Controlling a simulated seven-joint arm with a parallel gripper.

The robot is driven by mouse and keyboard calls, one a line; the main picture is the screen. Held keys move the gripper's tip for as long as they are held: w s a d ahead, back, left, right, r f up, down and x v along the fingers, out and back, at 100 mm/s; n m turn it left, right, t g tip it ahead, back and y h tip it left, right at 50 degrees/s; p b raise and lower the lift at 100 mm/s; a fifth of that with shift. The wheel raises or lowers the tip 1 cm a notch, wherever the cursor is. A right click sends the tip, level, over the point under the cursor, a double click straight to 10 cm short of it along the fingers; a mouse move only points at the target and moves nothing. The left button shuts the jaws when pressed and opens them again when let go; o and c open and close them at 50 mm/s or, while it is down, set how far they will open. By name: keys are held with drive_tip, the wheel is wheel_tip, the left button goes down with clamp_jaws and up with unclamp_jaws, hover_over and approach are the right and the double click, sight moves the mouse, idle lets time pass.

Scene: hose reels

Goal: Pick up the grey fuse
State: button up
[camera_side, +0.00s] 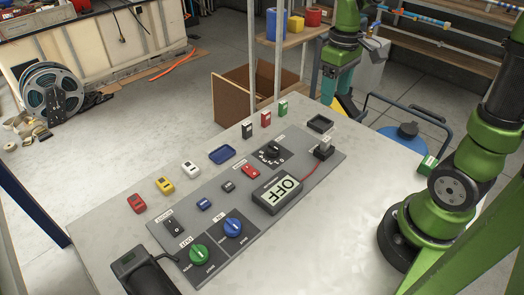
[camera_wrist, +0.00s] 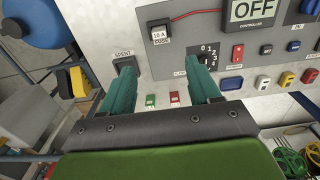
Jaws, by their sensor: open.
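A small dark grey upright block that looks like the grey fuse (camera_side: 247,131) stands at the table's far edge, beside a red fuse (camera_side: 266,118) and a green fuse (camera_side: 283,108). In the wrist view the green fuse (camera_wrist: 151,100) and red fuse (camera_wrist: 175,98) show between my fingers; the grey one seems hidden behind the right finger. My gripper (camera_wrist: 163,66) is open and empty. In the side view its teal fingers (camera_side: 335,85) hang beyond the table's far edge, to the right of and apart from the fuses.
The grey panel (camera_side: 300,160) carries an OFF display (camera_side: 279,194), a dial (camera_side: 272,151), blue and green knobs and a plugged-in block (camera_side: 324,148) with a red wire. A dark tray (camera_side: 320,123), a blue tray (camera_side: 222,155) and several coloured small blocks lie nearby.

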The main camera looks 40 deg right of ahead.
sight(327, 139)
wheel_tip(327, 139, down, 16)
drive_tip(key=shift+d+r, duration=0.1)
drive_tip(key=shift+r, duration=0.15)
drive_tip(key=c, duration=1.1)
